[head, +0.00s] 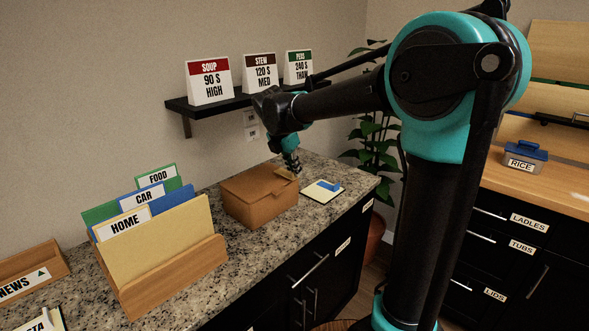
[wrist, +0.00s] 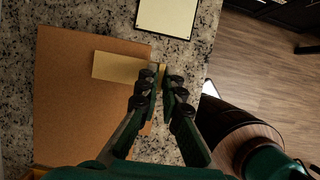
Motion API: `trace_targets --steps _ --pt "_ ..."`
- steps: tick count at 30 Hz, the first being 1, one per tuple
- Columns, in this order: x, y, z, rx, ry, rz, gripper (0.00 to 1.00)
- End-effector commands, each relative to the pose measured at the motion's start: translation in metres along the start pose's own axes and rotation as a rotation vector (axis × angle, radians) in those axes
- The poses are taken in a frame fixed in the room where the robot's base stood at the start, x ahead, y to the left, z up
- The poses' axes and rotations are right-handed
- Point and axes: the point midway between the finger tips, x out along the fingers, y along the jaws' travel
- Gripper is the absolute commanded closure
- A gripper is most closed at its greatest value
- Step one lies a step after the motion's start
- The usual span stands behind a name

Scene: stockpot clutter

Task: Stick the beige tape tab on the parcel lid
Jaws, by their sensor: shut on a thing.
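The parcel (head: 262,203) is a brown box with a closed-looking lid on the granite counter; in the wrist view its lid (wrist: 85,115) fills the left side. The beige tape tab (wrist: 118,68) is a flat strip reaching over the lid's right edge. My gripper (wrist: 162,78) is shut on the tab's right end, just beyond that edge. In the head view my gripper (head: 292,167) is at the parcel's back right corner, with the tab (head: 284,173) below it. I cannot tell whether the tab touches the lid.
A cream card (head: 318,193) with a blue item lies right of the parcel. A wooden file holder (head: 187,276) with folders stands at left. A shelf (head: 215,107) with several signs is on the wall behind. The counter's front edge is close to the parcel.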

Motion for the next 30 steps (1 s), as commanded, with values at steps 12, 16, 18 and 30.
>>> trace_targets --steps 12,16,18,30 --pt "0.0013 0.0 -0.0005 0.0 0.0 0.0 1.0" --pt "0.0026 0.0001 -0.0011 0.0 0.0 0.0 1.0" --pt "0.0033 0.0001 -0.0013 0.0 0.0 0.0 1.0" --pt "0.0072 0.0001 -0.003 0.0 0.0 0.0 1.0"
